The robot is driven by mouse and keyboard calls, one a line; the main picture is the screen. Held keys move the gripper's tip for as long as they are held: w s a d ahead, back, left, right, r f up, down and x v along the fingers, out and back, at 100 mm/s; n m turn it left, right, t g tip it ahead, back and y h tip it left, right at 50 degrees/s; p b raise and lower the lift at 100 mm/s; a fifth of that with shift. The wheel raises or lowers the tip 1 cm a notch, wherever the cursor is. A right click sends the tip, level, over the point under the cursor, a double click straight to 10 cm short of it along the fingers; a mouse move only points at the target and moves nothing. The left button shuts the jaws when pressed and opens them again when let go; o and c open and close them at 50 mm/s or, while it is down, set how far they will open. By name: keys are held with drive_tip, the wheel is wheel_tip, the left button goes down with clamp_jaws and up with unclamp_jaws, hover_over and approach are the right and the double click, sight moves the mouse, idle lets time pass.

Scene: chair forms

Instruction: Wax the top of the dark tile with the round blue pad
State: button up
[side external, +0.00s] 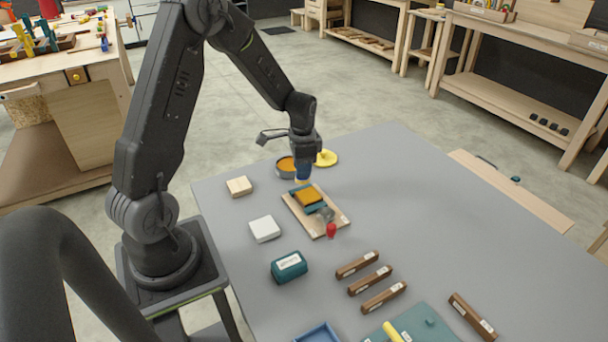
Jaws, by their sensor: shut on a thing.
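My gripper (303,162) points down at the back of the grey table. It is shut on the round blue pad (303,174), which shows as a small blue shape with a pale lower edge under the fingers. The pad is beside an open tin with orange contents (285,163). I cannot tell whether it touches anything. In front of it, a dark teal tile (296,190) lies on a wooden board (330,203). An orange patch (308,197) covers much of its top. A grey clamp (325,214) with a red knob (331,231) is at the tile's front side.
A wooden block (239,186), a white block (265,228) and a teal box (289,267) stand left of the board. Several brown bars (370,279) lie in front. The table's right side (450,220) is clear.

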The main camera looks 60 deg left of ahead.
drive_tip(key=shift+r, duration=2.6)
